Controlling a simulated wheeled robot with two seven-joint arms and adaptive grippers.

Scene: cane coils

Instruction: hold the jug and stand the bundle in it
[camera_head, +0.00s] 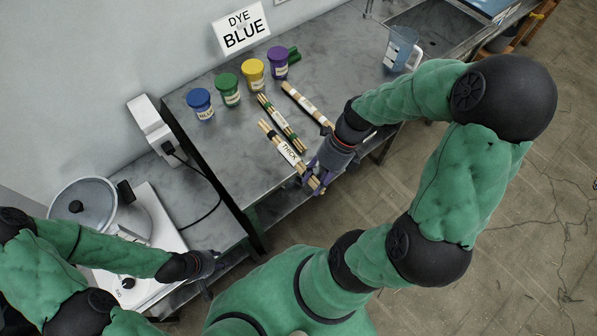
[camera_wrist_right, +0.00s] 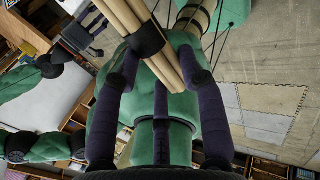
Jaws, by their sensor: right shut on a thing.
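My right gripper (camera_head: 314,180) is shut on the near end of a pale stick bundle with a white THICK label (camera_head: 289,153). In the right wrist view, the bundle (camera_wrist_right: 135,22) with a dark band lies between the fingers of my right gripper (camera_wrist_right: 165,75). I cannot tell whether it is clear of the table. A clear bluish jug (camera_head: 398,50) with a white handle stands upright at the table's far right, by the sink, with no gripper near it. My left gripper (camera_head: 207,284) is low at the left beside the white cooker; its fingers are too small to read.
Two other bundles, one green-banded (camera_head: 281,121) and one white-labelled (camera_head: 306,103), lie beside the held one. Blue (camera_head: 200,103), green (camera_head: 228,89), yellow (camera_head: 252,72) and purple (camera_head: 277,62) pots stand behind, before a DYE BLUE sign (camera_head: 241,28). A lidded pan (camera_head: 95,207) is at left.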

